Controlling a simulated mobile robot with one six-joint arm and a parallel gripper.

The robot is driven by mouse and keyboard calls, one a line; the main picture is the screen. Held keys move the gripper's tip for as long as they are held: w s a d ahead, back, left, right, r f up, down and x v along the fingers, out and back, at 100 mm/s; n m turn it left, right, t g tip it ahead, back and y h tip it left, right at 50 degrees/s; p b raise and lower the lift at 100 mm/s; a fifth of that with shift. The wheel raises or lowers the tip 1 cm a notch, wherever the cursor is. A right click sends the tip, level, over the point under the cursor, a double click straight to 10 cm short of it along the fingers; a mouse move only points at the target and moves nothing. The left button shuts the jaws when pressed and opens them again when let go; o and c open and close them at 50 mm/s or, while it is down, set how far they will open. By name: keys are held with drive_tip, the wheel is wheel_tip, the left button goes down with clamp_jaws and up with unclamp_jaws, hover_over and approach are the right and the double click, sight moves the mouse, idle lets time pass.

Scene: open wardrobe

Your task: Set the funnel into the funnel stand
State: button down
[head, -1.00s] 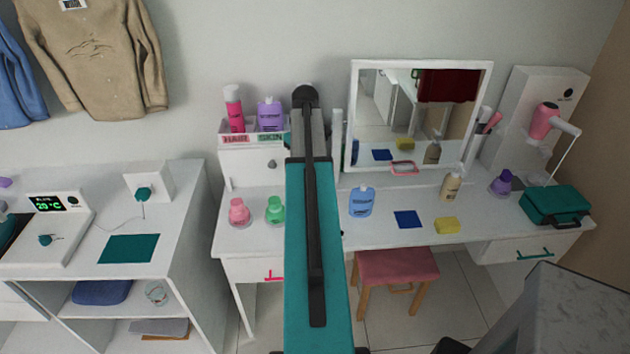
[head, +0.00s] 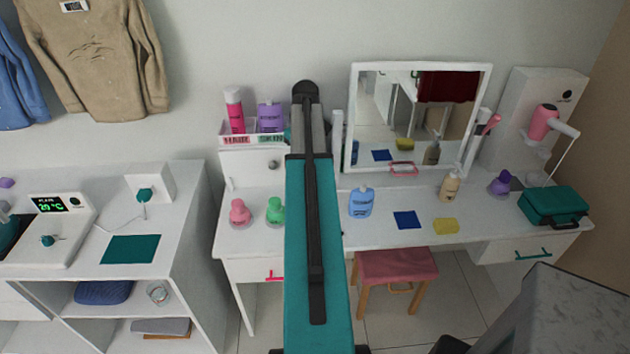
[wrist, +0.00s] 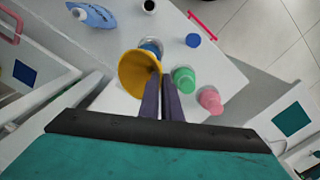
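In the wrist view, a yellow funnel (wrist: 138,72) is at the tips of my gripper (wrist: 162,76), its wide mouth facing the camera. The two dark fingers are close together at the funnel's right rim and appear shut on it. A round blue and grey thing (wrist: 151,46) shows just beyond the funnel, partly covered by it. It may be the funnel stand, but I cannot tell, nor whether the funnel touches it. In the head view, my own arm hides the gripper, the funnel and this spot.
A green bottle (head: 275,211) and a pink bottle (head: 239,212) stand close by on the white vanity (head: 440,205). A blue bottle (head: 361,203) stands right of my arm.

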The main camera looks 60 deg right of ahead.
drive_tip(key=shift+r+p, duration=0.85)
drive_tip(key=shift+r, duration=0.6)
drive_tip(key=shift+w+a, duration=0.1)
drive_tip(key=w+a+f+n+b, duration=0.2)
drive_tip(key=w+a+n+b, duration=0.1)
drive_tip(key=w+a, duration=0.8)
drive_tip(key=w+a+f+n+b, duration=0.25)
drive_tip(key=w+a, duration=0.55)
drive_tip(key=a, duration=0.6)
drive_tip(key=w+a+f+n+b, duration=0.2)
drive_tip(key=a, duration=1.3)
drive_tip(key=w+a+f+n+b, duration=0.2)
drive_tip(key=w+a+n, duration=0.1)
drive_tip(key=a, duration=1.3)
drive_tip(key=shift+w+f+b, duration=0.15)
drive_tip(key=shift+w+b, duration=0.05)
drive_tip(key=shift+b, duration=0.15)
drive_tip(key=shift+s, duration=0.15)
